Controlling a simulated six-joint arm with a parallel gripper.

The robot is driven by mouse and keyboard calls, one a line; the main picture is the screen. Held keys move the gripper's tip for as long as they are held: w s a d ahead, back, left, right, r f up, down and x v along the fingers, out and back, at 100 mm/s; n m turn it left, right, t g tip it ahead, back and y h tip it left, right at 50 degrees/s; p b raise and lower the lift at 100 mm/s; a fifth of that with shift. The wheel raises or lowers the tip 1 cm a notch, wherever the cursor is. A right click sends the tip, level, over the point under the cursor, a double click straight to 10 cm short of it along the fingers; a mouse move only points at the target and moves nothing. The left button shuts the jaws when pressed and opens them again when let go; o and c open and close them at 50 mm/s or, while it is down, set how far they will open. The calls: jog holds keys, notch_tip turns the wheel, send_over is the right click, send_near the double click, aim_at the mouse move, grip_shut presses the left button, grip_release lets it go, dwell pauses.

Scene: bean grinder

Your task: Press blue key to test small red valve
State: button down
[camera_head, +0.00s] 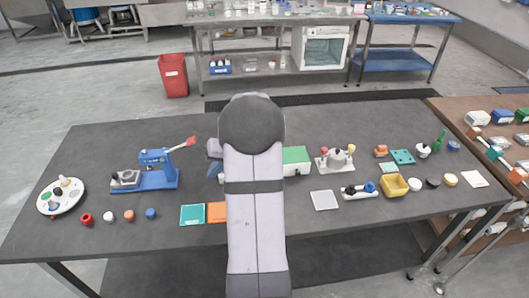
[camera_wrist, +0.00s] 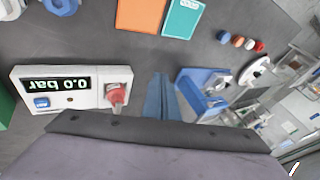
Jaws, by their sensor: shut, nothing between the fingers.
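In the wrist view a white box with a dark display (camera_wrist: 55,84) reads "0.0 bar" upside down. A small blue key (camera_wrist: 42,102) sits on its face at the left, and a small red valve (camera_wrist: 116,95) at the right end. My gripper (camera_wrist: 161,80) has its bluish fingers together and empty, right of the red valve and apart from the box in this picture. In the head view my arm hides the box. Part of my gripper (camera_head: 214,170) shows left of the arm.
A blue press (camera_head: 150,175) with a red-tipped lever stands left of my arm. A green-and-white box (camera_head: 297,160) stands right of it. Teal (camera_head: 192,215) and orange (camera_head: 216,212) squares lie in front. Several small caps and a round white plate (camera_head: 73,203) are at the left.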

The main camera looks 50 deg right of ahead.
jog(key=s+d+r+m+t+h+p, duration=0.1)
jog(key=s+d+r+p, duration=0.1)
jog(key=d, duration=0.8)
jog(key=s+d+r+m+t+h+p, duration=0.1)
jog(key=s+d+r+m+h+p, duration=0.1)
jog(key=d, duration=0.8)
jog(key=shift+s+d+r+t+p, duration=0.25)
jog(key=shift+s+r+t, duration=0.2)
jog(key=shift+s, duration=0.3)
jog(key=shift+a+f, duration=0.1)
jog(key=shift+f, duration=0.05)
notch_tip(320, 180, down, 7)
jog(key=b, duration=0.2)
jog(key=shift+b, duration=0.3)
jog(key=shift+f+b, duration=0.75)
jog(key=shift+b, duration=0.3)
jog(key=shift+f+b, duration=0.9)
jog(key=shift+b, duration=0.8)
dwell(0.4)
jog(key=shift+r, duration=0.9)
